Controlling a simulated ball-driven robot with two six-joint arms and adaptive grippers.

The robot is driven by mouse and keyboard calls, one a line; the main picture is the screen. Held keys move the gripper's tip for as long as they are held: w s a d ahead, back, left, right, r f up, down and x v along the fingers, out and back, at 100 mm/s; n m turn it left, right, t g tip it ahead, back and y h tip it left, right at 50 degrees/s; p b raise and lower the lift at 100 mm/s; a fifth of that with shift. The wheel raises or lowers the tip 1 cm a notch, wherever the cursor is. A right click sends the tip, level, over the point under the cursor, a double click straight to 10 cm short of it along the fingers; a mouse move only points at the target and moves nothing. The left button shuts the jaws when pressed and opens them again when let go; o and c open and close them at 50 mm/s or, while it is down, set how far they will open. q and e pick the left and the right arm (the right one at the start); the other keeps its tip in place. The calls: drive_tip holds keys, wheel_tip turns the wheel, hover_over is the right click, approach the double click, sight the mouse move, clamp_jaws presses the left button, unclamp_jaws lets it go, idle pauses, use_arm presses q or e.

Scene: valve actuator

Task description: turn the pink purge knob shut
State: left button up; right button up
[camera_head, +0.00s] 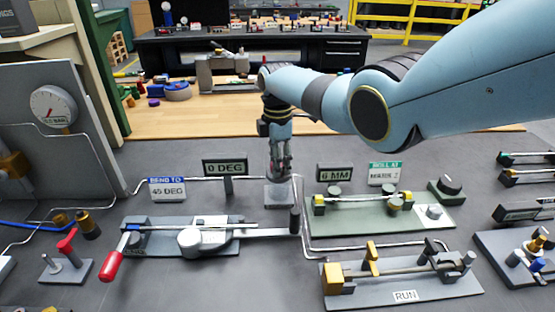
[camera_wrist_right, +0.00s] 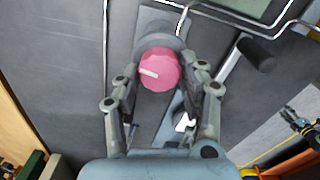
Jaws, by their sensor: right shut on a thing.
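The pink purge knob (camera_wrist_right: 160,70) sits at the centre of the right wrist view, round and faceted. A white mark on its face runs from near the middle toward the left edge. My right gripper (camera_wrist_right: 163,78) has one finger on each side of the knob and is shut on it. In the head view my right gripper (camera_head: 280,172) points straight down over a small grey base block (camera_head: 279,197), and it hides the knob there. My left gripper is in neither view.
A bending fixture with a red-handled lever (camera_head: 110,266) lies left of the base block. A green plate (camera_head: 390,222) lies to the right, and a RUN plate (camera_head: 404,295) in front right. A black post (camera_head: 295,218) stands close by. Thin pipes run along the dark bench.

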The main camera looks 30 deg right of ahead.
drive_tip(key=shift+n, duration=0.6)
drive_tip(key=o, duration=1.2)
drive_tip(key=shift+c, duration=0.2)
wheel_tip(320, 180, up, 12)
